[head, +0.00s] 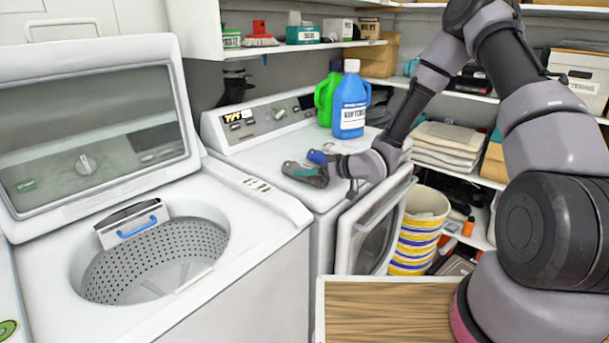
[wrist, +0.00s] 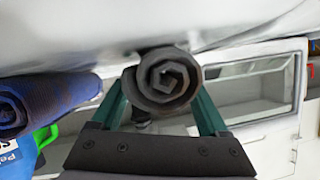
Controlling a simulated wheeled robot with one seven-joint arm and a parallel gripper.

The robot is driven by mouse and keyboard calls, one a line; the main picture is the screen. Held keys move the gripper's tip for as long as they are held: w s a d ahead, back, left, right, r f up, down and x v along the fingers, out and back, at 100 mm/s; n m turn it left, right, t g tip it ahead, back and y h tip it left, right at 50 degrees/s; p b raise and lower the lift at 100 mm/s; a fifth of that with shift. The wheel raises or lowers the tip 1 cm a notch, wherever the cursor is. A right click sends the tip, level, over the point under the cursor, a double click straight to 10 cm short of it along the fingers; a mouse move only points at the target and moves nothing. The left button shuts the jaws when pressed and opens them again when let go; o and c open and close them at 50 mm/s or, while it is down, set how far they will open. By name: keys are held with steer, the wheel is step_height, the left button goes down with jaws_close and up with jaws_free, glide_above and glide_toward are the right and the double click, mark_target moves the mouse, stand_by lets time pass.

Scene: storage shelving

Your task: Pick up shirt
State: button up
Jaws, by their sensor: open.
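A dark grey rolled-up cloth, which looks like a rolled shirt (wrist: 168,80), lies between the two teal fingers of my gripper (wrist: 162,95) in the wrist view. Its spiral end faces the camera. The fingers are open, one on each side of it; I cannot tell whether they touch it. In the head view my gripper (head: 314,178) is low over the white dryer top, and the grey roll (head: 291,167) shows partly at its fingertips. A second roll, blue (wrist: 45,100), lies to the left in the wrist view; it also shows behind the gripper in the head view (head: 317,157).
Blue (head: 350,105) and green (head: 325,95) bottles stand behind my gripper on the dryer (head: 262,137). The dryer door (head: 375,230) hangs open. An open washer (head: 250,225) stands left. A striped basket (head: 418,235) and loaded shelves are at right.

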steer(key=shift+w+a+f, duration=0.15)
steer(key=shift+w+a, duration=0.05)
steer(key=shift+a, duration=0.1)
steer(key=c, duration=1.2)
steer(key=shift+o, duration=0.2)
